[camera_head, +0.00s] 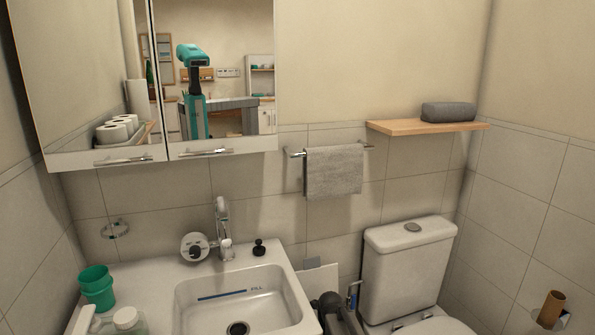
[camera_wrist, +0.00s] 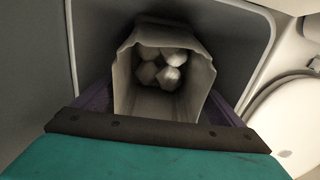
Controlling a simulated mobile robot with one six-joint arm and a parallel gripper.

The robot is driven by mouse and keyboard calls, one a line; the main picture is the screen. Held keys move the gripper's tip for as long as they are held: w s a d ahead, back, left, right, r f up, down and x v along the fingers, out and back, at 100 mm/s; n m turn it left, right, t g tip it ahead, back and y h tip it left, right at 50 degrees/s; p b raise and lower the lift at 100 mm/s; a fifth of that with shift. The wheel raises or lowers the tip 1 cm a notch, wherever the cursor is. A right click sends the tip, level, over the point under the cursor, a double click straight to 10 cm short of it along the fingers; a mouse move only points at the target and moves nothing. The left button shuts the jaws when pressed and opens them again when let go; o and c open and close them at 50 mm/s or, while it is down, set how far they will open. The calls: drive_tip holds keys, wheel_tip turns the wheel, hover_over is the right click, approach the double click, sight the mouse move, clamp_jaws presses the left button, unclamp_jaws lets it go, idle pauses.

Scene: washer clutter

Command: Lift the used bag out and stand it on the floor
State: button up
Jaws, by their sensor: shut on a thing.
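The used bag (camera_wrist: 137,82) shows in the wrist view as a grey, open-topped bag with several crumpled whitish balls (camera_wrist: 163,68) inside. It is framed by a dark grey space with a pale rim (camera_wrist: 262,75), which looks like a bin or recess. My gripper (camera_wrist: 160,103) has its purple fingers on either side of the bag and is shut on it. The lower part of the bag is hidden behind my gripper. I cannot tell whether the bag touches the bottom. In the head view neither the bag nor my gripper shows directly.
The toilet (camera_head: 408,262) stands right of the washbasin (camera_head: 245,300); its pale seat (camera_wrist: 285,120) is close on the right in the wrist view. A green cup (camera_head: 97,290) and bottles are on the counter. A mirror cabinet (camera_head: 90,80) and a wooden shelf (camera_head: 420,127) hang above.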

wheel_tip(320, 180, up, 8)
drive_tip(key=p, duration=0.5)
idle(0.8)
drive_tip(key=shift+r, duration=0.15)
wheel_tip(320, 180, up, 9)
drive_tip(key=p, duration=0.6)
drive_tip(key=shift+r, duration=0.15)
idle(0.9)
drive_tip(key=shift+r, duration=0.1)
idle(0.4)
wheel_tip(320, 180, up, 9)
drive_tip(key=p, duration=0.6)
drive_tip(key=shift+r, duration=0.15)
idle(0.7)
idle(0.3)
